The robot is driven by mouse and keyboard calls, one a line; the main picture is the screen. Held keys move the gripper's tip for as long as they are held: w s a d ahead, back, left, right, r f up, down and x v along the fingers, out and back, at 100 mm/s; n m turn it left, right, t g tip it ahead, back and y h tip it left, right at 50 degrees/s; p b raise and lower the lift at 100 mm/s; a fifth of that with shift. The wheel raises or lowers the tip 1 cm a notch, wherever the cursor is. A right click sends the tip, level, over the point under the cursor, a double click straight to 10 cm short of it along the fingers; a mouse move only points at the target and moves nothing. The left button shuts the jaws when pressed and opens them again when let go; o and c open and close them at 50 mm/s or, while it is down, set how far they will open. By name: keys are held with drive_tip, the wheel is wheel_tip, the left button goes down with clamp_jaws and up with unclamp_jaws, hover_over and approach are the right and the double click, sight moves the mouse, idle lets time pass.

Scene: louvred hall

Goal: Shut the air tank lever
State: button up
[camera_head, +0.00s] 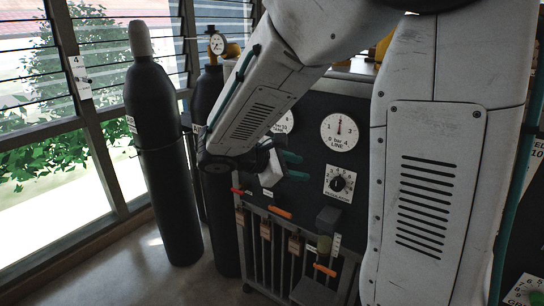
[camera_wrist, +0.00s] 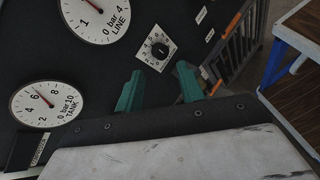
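My gripper (camera_head: 300,166) is open and empty, its two teal fingers apart in front of the dark panel (camera_head: 305,105). In the wrist view the gripper (camera_wrist: 160,69) points toward the dial knob (camera_wrist: 158,48). A red lever handle (camera_head: 240,192) shows below my wrist, and orange handles (camera_head: 281,212) and (camera_head: 325,270) sit lower right. I cannot tell which lever is the air tank's. The tank gauge (camera_wrist: 47,105) reads about 6; my arm partly hides it in the head view. The line gauge (camera_head: 339,132) stands beside it. No finger visibly touches a lever.
Two dark gas cylinders, the nearer one (camera_head: 163,165) and one behind it (camera_head: 208,92), stand at left by the louvred window (camera_head: 95,60). A grey rack (camera_head: 285,245) stands below the panel. The floor (camera_head: 150,280) is clear at lower left. A wooden-topped bench (camera_wrist: 300,35) shows right.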

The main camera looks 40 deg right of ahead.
drive_tip(key=w+a+f+n+t+h, duration=0.2)
drive_tip(key=w+f+n+t, duration=0.25)
drive_tip(key=w, duration=0.35)
drive_tip(key=w+a+f+n+t+h, duration=0.1)
drive_tip(key=w+f+n+t+h, duration=0.15)
drive_tip(key=w+n, duration=0.45)
drive_tip(key=shift+m+t, duration=0.3)
drive_tip(key=shift+m, duration=0.15)
drive_tip(key=shift+w+f+x, duration=0.1)
drive_tip(key=shift+w+x, duration=0.05)
drive_tip(key=shift+x, duration=1.5)
drive_tip(key=shift+w+f+x, duration=0.1)
drive_tip(key=shift+w+x, duration=0.1)
drive_tip(key=shift+x, duration=1.4)
drive_tip(key=shift+w+f+x, duration=0.1)
drive_tip(key=shift+w+x, duration=0.05)
drive_tip(key=shift+x, duration=1.5)
drive_tip(key=shift+a, duration=0.2)
clamp_jaws()
